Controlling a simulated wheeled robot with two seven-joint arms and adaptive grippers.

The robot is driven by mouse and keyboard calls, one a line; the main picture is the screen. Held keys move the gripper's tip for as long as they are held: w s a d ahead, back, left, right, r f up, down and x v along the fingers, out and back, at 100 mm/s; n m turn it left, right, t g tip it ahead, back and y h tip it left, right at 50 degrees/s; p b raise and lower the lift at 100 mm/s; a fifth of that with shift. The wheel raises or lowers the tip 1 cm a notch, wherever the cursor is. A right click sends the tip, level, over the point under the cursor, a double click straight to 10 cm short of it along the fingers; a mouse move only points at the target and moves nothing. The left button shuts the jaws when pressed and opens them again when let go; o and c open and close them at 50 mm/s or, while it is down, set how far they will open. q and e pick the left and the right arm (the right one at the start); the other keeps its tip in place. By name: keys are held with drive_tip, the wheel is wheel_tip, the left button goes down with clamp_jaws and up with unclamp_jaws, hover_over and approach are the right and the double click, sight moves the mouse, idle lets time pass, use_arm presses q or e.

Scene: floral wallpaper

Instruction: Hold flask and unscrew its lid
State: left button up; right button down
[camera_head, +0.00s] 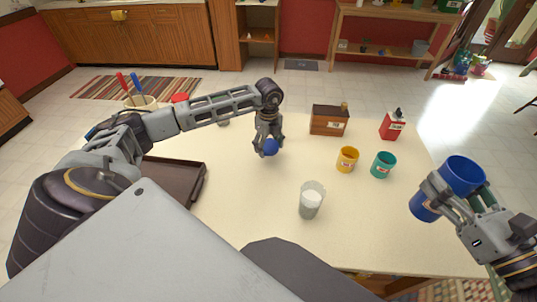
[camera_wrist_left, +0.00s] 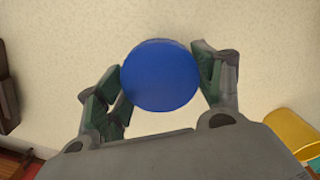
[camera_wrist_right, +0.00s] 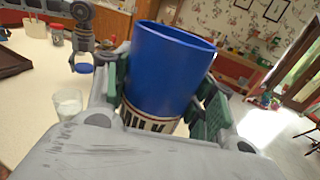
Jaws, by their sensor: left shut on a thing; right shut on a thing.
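The blue round lid (camera_head: 271,147) is in my left gripper (camera_head: 268,143), above the middle of the table. In the left wrist view the lid (camera_wrist_left: 161,76) sits between the two fingers. The lid and flask are well apart.
A glass (camera_head: 312,199) with white contents stands on the table (camera_head: 260,215). A yellow cup (camera_head: 347,160), a green cup (camera_head: 383,165), a wooden box (camera_head: 329,120) and a red carton (camera_head: 392,125) stand behind it. A dark tray (camera_head: 180,178) lies at left. The table's front middle is clear.

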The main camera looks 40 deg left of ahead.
sight(269, 159)
use_arm(q)
drive_tip(key=shift+f, duration=2.5)
drive_tip(key=shift+f, duration=0.15)
drive_tip(key=o, duration=1.1)
wheel_tip(269, 159, up, 12)
drive_tip(key=shift+r, duration=0.15)
